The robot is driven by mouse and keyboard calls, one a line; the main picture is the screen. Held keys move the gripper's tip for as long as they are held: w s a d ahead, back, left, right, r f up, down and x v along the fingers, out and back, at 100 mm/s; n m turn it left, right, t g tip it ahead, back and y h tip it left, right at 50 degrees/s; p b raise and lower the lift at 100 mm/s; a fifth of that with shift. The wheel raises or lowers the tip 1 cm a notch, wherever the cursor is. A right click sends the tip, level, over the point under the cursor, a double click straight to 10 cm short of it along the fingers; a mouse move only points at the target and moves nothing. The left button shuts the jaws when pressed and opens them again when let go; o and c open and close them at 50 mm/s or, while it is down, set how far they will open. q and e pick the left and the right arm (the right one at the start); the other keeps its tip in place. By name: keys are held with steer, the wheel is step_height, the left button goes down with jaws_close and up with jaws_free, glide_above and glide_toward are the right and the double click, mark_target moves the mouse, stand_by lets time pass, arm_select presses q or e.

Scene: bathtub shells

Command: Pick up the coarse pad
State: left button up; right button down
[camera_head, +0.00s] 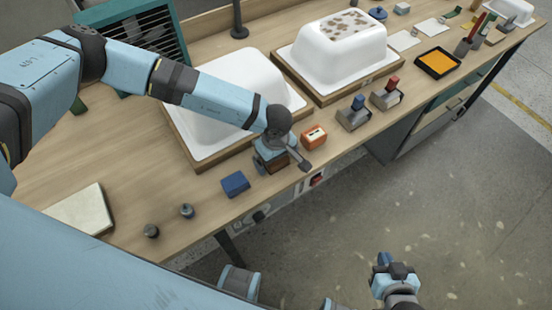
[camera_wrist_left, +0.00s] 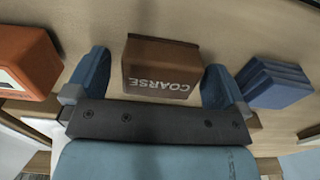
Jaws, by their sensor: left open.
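The coarse pad (camera_wrist_left: 160,69) is a brown block with the word COARSE on its side. In the left wrist view it sits on the wooden bench between the two blue fingers of my left gripper (camera_wrist_left: 155,80). The fingers are open, with a gap showing on each side of the pad. In the head view my left gripper (camera_head: 274,157) is low over the bench's front edge, and its hand and wrist hide most of the pad. My right gripper (camera_head: 394,268) hangs over the floor, away from the bench; its fingers are not clear.
An orange block (camera_head: 313,137) and a blue block (camera_head: 235,184) stand close on either side of my left gripper. A white tub shell (camera_head: 230,95) lies behind it. Two grey-black knobs (camera_head: 187,211) and a pale slab (camera_head: 80,210) are further left.

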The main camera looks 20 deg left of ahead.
arm_select(q)
steer(key=shift+c, duration=0.5)
steer(key=c, duration=0.9)
step_height(320, 180, up, 20)
steer(key=shift+r+b, duration=0.1)
steer(key=shift+b, duration=0.65)
steer(key=shift+o, duration=0.7)
steer(key=shift+c, duration=0.3)
